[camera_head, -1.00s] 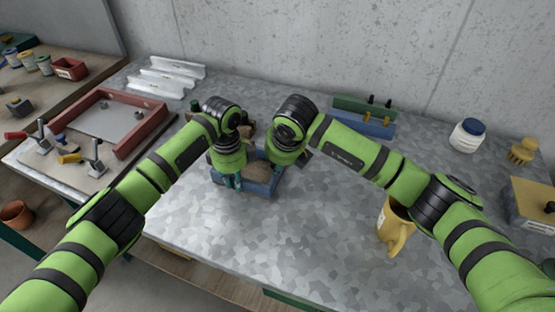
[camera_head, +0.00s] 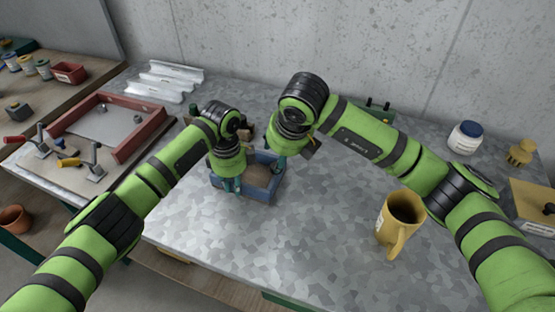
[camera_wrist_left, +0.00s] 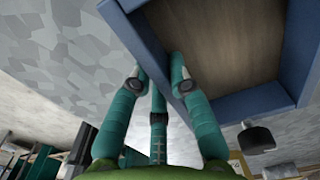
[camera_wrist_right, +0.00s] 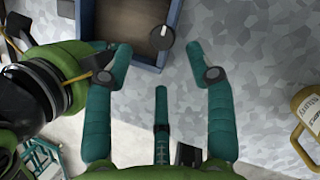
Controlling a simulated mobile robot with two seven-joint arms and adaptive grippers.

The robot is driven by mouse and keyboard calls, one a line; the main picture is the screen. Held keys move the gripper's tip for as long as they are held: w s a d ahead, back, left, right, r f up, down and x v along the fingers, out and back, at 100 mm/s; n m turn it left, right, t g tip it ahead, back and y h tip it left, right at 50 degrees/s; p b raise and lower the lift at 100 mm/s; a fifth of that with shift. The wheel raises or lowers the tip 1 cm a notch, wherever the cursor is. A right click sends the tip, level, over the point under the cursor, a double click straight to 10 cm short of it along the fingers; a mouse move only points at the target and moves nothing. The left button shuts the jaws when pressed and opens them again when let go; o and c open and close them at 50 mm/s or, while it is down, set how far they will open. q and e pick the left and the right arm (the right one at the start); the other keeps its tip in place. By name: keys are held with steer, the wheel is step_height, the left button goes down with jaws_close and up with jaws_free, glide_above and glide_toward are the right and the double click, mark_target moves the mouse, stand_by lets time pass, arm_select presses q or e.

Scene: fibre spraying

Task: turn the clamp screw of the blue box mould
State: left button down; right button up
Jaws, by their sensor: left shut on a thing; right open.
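The blue box mould (camera_head: 258,195) stands on the grey speckled table, with a brown inside. My left gripper (camera_head: 232,184) is shut on the mould's left wall; the left wrist view shows a fingertip on each side of the blue wall (camera_wrist_left: 155,55). The clamp screw shows as a dark round knob (camera_wrist_right: 160,37) at the mould's wall in the right wrist view, and also in the left wrist view (camera_wrist_left: 255,138). My right gripper (camera_wrist_right: 159,58) is open and empty, its fingertips either side of the knob and apart from it. In the head view my right arm hides the knob.
A yellow mug (camera_head: 398,222) stands right of the mould. A white jar with a blue lid (camera_head: 466,137) and a yellow brush (camera_head: 521,152) are farther right. A red frame (camera_head: 150,130) with toggle clamps lies left. The table in front of the mould is clear.

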arm_select(q)
steer(key=shift+a, duration=0.1)
arm_select(e)
steer(key=v, duration=0.5)
steer(key=shift+r, duration=0.15)
arm_select(q)
steer(key=shift+w, duration=0.1)
steer(key=c, duration=1.1)
jaws_free()
step_height(320, 180, up, 12)
steer(key=shift+r, duration=0.1)
arm_select(e)
steer(key=shift+r, duration=0.1)
